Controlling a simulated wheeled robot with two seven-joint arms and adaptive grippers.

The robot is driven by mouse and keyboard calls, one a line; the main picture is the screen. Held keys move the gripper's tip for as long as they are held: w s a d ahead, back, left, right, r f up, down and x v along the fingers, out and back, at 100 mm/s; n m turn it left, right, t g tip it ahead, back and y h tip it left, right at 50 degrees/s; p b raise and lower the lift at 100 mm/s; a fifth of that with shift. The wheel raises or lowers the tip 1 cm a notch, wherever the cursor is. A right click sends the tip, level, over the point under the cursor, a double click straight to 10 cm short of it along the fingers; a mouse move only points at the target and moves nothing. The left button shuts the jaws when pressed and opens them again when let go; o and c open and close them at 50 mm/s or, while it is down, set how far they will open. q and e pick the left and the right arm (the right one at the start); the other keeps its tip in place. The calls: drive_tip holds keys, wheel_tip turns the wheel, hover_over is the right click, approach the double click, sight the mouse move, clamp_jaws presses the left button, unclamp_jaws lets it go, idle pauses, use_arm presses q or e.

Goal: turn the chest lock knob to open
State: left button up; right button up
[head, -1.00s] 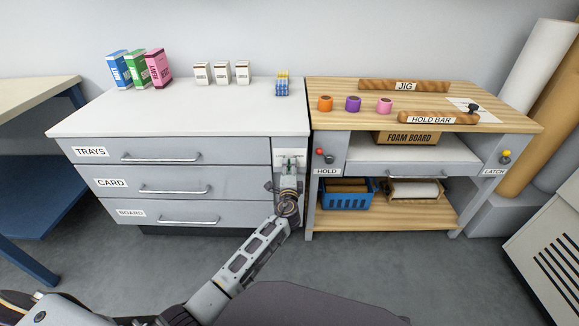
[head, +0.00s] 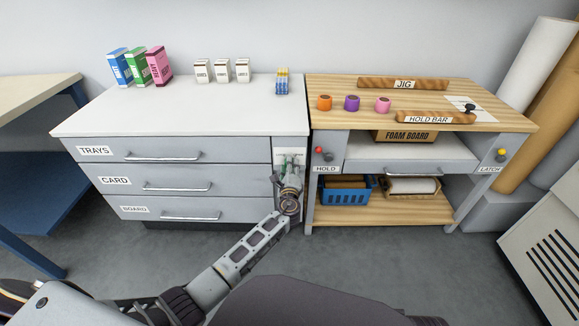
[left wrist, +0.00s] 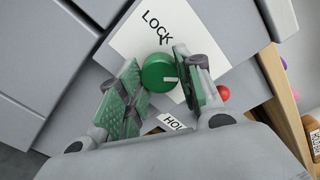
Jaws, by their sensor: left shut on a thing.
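The lock knob (left wrist: 157,73) is a round green knob with a white mark, on a white plate labelled LOCK (left wrist: 152,35) that looks tilted in the left wrist view. The mark points to the right of that picture. My left gripper (head: 290,165) is at the narrow panel right of the chest's drawers (head: 190,180). In the left wrist view its green-padded fingers stand on either side of the knob, shut on it. In the head view my gripper hides the knob. My right gripper is not in view.
Right of the chest stands a wooden-topped bench (head: 335,92) with a red HOLD knob (head: 319,150) close to my left gripper. A blue basket (head: 346,192) is on its lower shelf. Boxes (head: 158,64) stand on the chest top. Grey floor is free in front.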

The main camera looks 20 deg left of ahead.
use_arm(q)
drive_tip(key=shift+d+f, duration=0.1)
idle(0.3)
drive_tip(key=o, duration=1.1)
drive_tip(key=shift+c, duration=0.2)
drive_tip(key=v, duration=1.2)
idle(0.4)
